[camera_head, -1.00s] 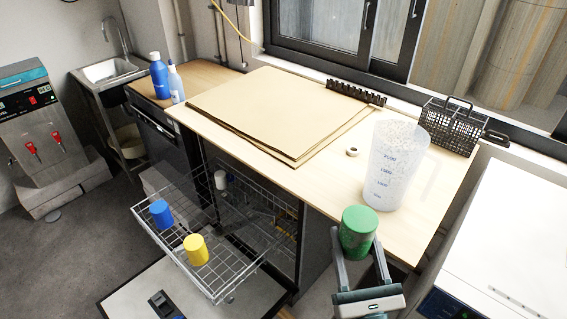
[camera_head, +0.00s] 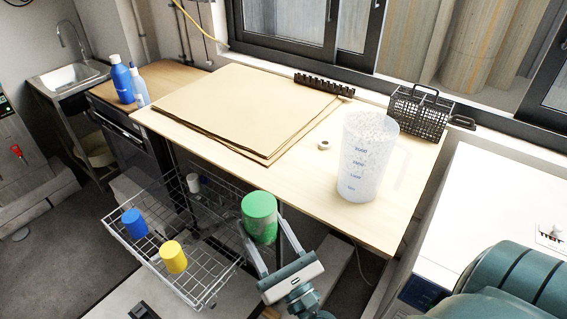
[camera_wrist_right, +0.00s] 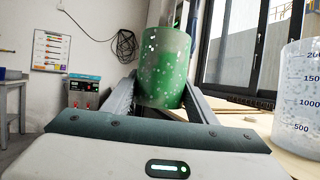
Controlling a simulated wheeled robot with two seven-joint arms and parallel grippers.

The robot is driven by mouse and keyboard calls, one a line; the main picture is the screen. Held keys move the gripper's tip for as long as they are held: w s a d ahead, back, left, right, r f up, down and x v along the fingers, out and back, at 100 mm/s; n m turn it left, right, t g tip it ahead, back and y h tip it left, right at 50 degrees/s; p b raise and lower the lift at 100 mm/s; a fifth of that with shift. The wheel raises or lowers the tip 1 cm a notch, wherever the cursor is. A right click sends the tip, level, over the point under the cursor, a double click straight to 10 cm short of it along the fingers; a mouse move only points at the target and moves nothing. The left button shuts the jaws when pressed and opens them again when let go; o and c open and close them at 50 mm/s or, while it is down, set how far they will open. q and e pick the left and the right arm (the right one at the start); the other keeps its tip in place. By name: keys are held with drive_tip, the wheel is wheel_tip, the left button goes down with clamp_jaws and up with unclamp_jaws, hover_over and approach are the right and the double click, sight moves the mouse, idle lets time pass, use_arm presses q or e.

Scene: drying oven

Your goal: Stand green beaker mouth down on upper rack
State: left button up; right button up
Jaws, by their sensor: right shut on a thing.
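The green beaker (camera_head: 259,215) is held up in my right gripper (camera_head: 264,232), whose two fingers close on its sides. Its upper end looks flat and closed in the head view, so it appears mouth down. It is in the air, to the right of the pulled-out upper rack (camera_head: 203,297) and apart from it. The wrist view also shows the green beaker (camera_wrist_right: 165,68) roughly upright between the fingers. A blue beaker (camera_head: 134,223) and a yellow beaker (camera_head: 173,257) stand on the upper rack with closed ends up. My left gripper is not in view.
The wooden counter (camera_head: 300,195) lies behind the green beaker, with a large clear measuring beaker (camera_head: 367,160) at its right. A black basket (camera_head: 420,112) stands by the window. The white open door (camera_head: 110,308) lies below the rack. Free rack room shows right of the yellow beaker.

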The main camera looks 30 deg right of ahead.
drive_tip(key=m+g+h+p, duration=0.6)
drive_tip(key=m+g+h, duration=0.1)
drive_tip(key=h, duration=0.4)
hover_over(290, 189)
drive_tip(key=shift+a+r, duration=0.1)
drive_tip(key=shift+r, duration=0.1)
drive_tip(key=shift+w+f+m+h, duration=0.1)
drive_tip(key=shift+f+m+h, duration=0.05)
drive_tip(key=shift+m+h, duration=0.15)
drive_tip(key=shift+f+b, duration=2.55)
drive_tip(key=shift+f, duration=0.1)
drive_tip(key=shift+f, duration=0.35)
drive_tip(key=o, duration=1.3)
drive_tip(key=shift+c, duration=0.2)
